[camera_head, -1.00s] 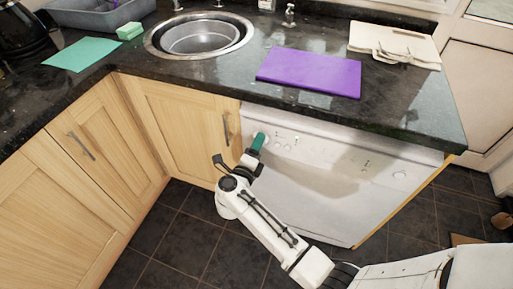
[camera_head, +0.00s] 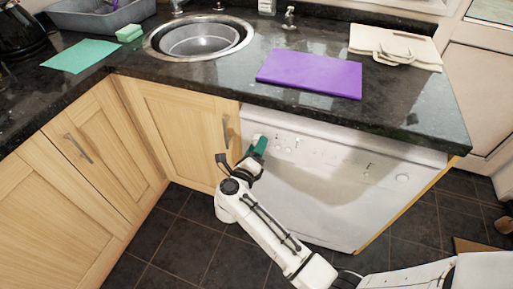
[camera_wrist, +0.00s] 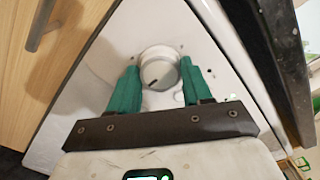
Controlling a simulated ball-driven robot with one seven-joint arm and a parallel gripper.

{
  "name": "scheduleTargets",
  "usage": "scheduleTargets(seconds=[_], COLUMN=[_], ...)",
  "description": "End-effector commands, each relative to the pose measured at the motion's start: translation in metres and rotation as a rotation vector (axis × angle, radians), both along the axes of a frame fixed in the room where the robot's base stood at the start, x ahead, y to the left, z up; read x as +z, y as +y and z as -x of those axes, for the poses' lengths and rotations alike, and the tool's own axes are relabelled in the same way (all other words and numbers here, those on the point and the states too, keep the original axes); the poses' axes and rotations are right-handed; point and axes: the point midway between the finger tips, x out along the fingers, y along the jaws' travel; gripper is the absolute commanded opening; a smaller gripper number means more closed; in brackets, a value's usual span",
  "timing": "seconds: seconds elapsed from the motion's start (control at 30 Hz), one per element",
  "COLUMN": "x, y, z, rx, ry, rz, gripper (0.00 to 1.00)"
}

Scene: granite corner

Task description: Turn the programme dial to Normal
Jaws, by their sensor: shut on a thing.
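The programme dial (camera_wrist: 158,72) is a round, pale knob with a dark pointer line, seen in the wrist view on the white dishwasher front. The line runs towards the lower left of the knob's face in that view. My gripper (camera_wrist: 154,82) has its green fingers on either side of the dial and is shut on it. In the head view my gripper (camera_head: 259,145) is at the upper left of the dishwasher (camera_head: 330,195), and the dial shows only as a small pale patch beside it. Markings around the dial are too small to read.
The dark worktop (camera_head: 225,85) overhangs the dishwasher, its edge close above my gripper. A wooden cupboard door (camera_head: 180,130) with a metal handle (camera_head: 226,131) stands just left. A purple board (camera_head: 310,73) lies on the worktop. The tiled floor in front is clear.

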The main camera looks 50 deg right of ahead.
Motion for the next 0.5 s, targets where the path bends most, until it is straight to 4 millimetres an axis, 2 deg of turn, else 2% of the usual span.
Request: scheduleTargets(seconds=[0.07,0.1,0.37,0.5], x=[-0.0022,-0.0022,-0.0012,-0.0008], y=[-0.0002,-0.0002,-0.0001,-0.0002], z=[0.0011,0.0011,0.0007,0.0004], rx=[-0.001,-0.001,-0.001,0.0], ry=[0.003,0.004,0.003,0.002], rz=[-0.002,-0.002,-0.001,-0.001], gripper=[0.19,0.5,0.74,0.74])
